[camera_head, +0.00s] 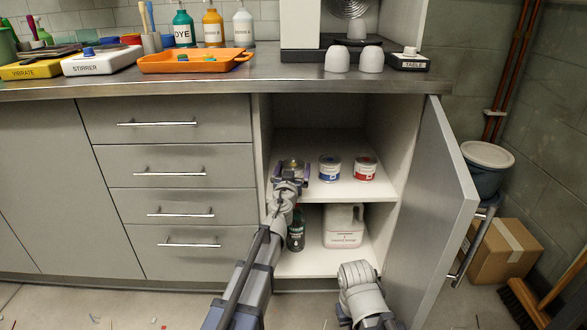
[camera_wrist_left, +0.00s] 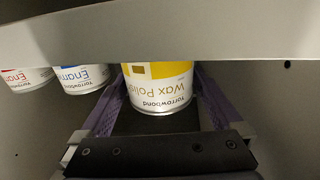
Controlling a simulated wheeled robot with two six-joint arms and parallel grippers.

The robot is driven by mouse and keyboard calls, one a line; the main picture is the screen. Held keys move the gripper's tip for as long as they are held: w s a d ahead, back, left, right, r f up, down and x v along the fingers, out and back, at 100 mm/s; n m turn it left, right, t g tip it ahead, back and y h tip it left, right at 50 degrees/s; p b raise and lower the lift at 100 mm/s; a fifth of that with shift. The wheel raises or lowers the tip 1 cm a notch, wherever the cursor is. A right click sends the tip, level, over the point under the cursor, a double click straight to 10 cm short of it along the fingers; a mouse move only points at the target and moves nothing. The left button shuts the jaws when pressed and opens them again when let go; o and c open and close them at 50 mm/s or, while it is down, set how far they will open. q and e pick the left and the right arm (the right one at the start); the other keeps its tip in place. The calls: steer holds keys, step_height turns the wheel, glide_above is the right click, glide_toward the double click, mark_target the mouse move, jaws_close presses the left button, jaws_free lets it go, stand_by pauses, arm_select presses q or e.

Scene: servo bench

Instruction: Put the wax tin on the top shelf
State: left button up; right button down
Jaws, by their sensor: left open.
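The wax tin (camera_wrist_left: 158,85), with a yellow and white label, is between the spread fingers of my left gripper (camera_wrist_left: 152,100) in the left wrist view. A gap shows on each side of it. In the head view the tin (camera_head: 292,165) is at the left of the cabinet's top shelf (camera_head: 335,190), mostly behind my left gripper (camera_head: 291,173). The shelf's pale front edge hides the tin's base in the wrist view, so I cannot see the contact there. My right gripper is not in view; only part of my right arm shows low down.
A blue-labelled tin (camera_head: 329,168) and a red-labelled tin (camera_head: 365,168) stand to the right on the same shelf. Below are a dark bottle (camera_head: 296,232) and a white jug (camera_head: 343,226). The open cabinet door (camera_head: 432,205) bounds the right side.

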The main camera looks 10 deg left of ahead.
arm_select(q)
steer(key=s, duration=1.1)
steer(key=shift+s+d, duration=0.25)
steer(key=shift+s, duration=0.1)
